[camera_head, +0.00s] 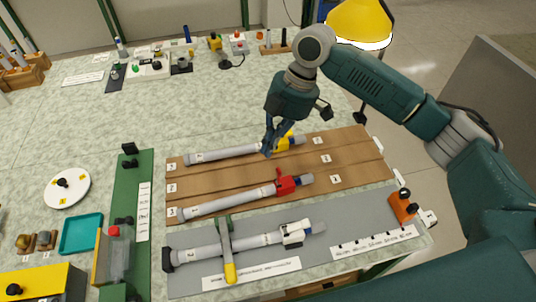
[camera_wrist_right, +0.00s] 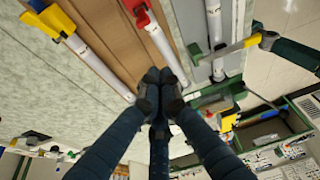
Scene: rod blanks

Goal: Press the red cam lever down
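The red cam lever (camera_head: 279,173) sticks up from a red clamp (camera_head: 287,186) on the middle grey rod (camera_head: 225,203), which lies on the brown board. The red clamp also shows near the top of the right wrist view (camera_wrist_right: 140,14). My right gripper (camera_head: 268,152) hangs fingers-down over the board, near the yellow clamp on the rear rod and up-left of the red lever. In the right wrist view its fingertips (camera_wrist_right: 160,76) are together, with nothing seen between them. They appear apart from the red lever. My left gripper is in neither view.
The rear rod (camera_head: 222,154) carries a yellow clamp (camera_head: 296,141). The front rod (camera_head: 220,248) carries a white clamp (camera_head: 293,232), and a green yellow-tipped bar (camera_head: 227,250) crosses it. An orange block (camera_head: 403,207) stands right. The table behind the board is mostly clear.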

